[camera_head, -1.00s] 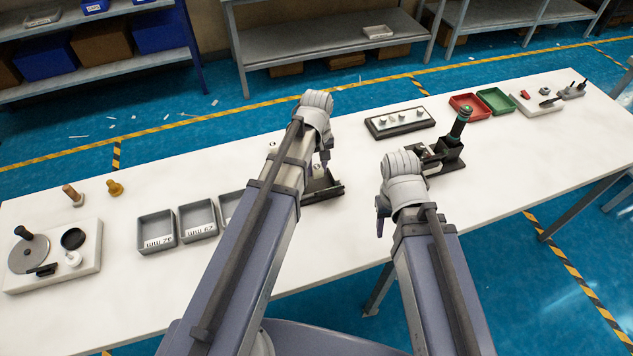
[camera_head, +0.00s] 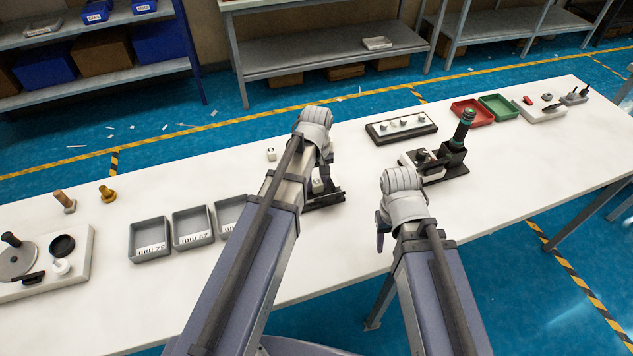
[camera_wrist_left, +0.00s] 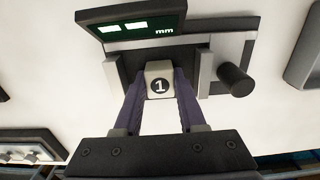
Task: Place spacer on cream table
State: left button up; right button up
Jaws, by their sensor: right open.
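A small pale block marked 1 (camera_wrist_left: 160,84), which I take for the spacer, sits between the fingers of my left gripper (camera_wrist_left: 159,88) in the left wrist view. The fingers close on its two sides. The block is at a dark gauge (camera_wrist_left: 165,24) with a green "mm" display; whether it touches the gauge is unclear. In the head view the block (camera_head: 318,186) shows beside my left arm, at the gauge (camera_head: 327,199). My right gripper (camera_head: 381,232) is open and empty over the front of the pale table (camera_head: 345,245).
Another small pale cube (camera_head: 271,154) lies on the table behind my left arm. Grey labelled trays (camera_head: 150,240) stand to the left. A black fixture (camera_head: 453,158) stands beyond my right gripper, with a framed tray (camera_head: 402,127) behind it. Bare tabletop lies between these.

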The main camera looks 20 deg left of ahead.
aim_at(316, 181)
pick_arm(q)
jog(key=o, duration=0.4)
jog(key=shift+r, duration=0.15)
pick_arm(e)
jog(key=shift+r, duration=0.1)
pick_arm(q)
notch_tip(316, 181, up, 12)
jog(key=p, duration=1.3)
jog(key=s+d+m+y, duration=0.1)
jog(key=s+d+m, duration=0.9)
jog(key=s, duration=0.4)
jog(key=shift+s+d+m+b, duration=0.15)
jog(key=shift+d+m+b, duration=0.1)
jog(key=shift+m+b, duration=0.05)
pick_arm(e)
notch_tip(316, 181, up, 12)
pick_arm(q)
jog(key=shift+r, duration=0.1)
